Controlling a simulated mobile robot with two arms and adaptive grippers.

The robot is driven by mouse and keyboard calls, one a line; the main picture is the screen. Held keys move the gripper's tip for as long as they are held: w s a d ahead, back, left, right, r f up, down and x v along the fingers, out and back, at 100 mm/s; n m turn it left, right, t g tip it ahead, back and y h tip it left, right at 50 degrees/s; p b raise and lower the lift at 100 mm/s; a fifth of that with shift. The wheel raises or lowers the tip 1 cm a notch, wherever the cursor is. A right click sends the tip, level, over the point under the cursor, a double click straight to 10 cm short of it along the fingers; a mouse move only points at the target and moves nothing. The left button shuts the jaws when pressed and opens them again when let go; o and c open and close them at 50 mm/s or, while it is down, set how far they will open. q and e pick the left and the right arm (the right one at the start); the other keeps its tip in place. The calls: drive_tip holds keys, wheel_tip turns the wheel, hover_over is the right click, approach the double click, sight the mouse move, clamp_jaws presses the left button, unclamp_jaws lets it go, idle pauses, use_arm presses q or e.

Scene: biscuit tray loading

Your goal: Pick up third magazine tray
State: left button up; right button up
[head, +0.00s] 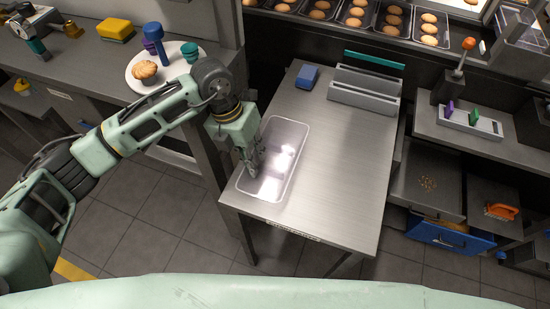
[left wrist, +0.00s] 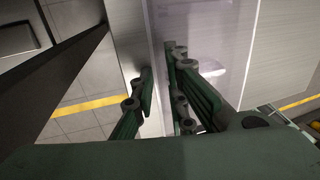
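One clear, shallow tray (head: 291,137) lies at the left side of the steel table, long side near the left edge; which tray counts as third cannot be told. My left gripper (head: 254,167) points down at the tray's left long wall. In the left wrist view the gripper (left wrist: 160,88) has one finger outside the wall and one inside the tray (left wrist: 215,45). A narrow gap with the wall in it shows between the fingers; contact is not clear. The tray appears flat on the table and empty. My right gripper is not in view.
On the steel table (head: 335,190) a grey slotted rack (head: 362,100) and a blue block (head: 307,77) stand at the back. The table's middle and right are clear. A plate (head: 140,85) with a biscuit stands on the left counter. Biscuit trays (head: 393,31) line the back; drawers stand open right.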

use_arm(q)
clamp_jaws()
drive_tip(key=shift+r, duration=0.1)
